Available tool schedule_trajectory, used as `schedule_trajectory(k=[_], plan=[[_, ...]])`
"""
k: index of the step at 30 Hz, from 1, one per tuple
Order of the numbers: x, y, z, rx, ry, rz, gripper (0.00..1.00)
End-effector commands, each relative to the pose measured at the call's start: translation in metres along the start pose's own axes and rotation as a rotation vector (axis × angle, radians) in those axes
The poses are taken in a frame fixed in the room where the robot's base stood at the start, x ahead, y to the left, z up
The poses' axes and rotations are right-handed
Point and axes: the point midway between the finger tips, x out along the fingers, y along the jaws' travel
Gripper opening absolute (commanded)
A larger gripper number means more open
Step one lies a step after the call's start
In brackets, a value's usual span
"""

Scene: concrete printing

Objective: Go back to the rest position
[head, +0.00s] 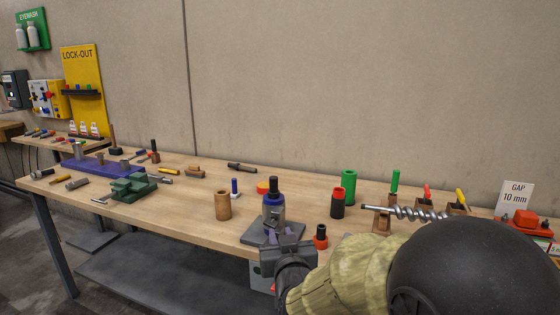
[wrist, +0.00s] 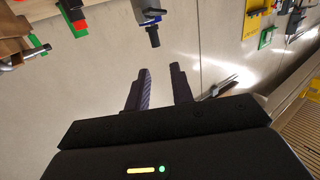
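My gripper (head: 286,238) is in front of the workbench's front edge in the head view, with my arm reaching in from the lower right. In the wrist view, the two dark fingers of my gripper (wrist: 159,70) stand apart with only a bare pale surface visible between them. Behind the gripper in the head view, a blue-grey cylinder with a black top (head: 273,205) stands on a grey plate (head: 254,234). The gripper hides part of that plate, and I cannot tell the exact gap between them.
The wooden workbench (head: 200,222) holds a brown cylinder (head: 222,205), a green cylinder (head: 348,186), a black-and-red cylinder (head: 338,204) and a metal auger (head: 405,213). A green fixture (head: 133,187) and blue base (head: 95,167) stand left. A GAP 10 mm sign (head: 514,196) stands right.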

Motion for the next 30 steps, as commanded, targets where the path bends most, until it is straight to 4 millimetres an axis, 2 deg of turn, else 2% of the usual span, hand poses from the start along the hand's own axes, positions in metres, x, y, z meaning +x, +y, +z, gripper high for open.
schedule_trajectory(k=[8,16,20,24,30], plan=[[-0.008,0.017,0.030,0.003,-0.147,0.001,0.23],[-0.032,0.042,0.077,0.014,-0.391,0.012,0.23],[-0.061,0.062,0.113,0.029,-0.588,0.029,0.23],[-0.103,0.082,0.149,0.053,-0.813,0.057,0.23],[-0.158,0.101,0.180,0.085,-1.056,0.095,0.23]])
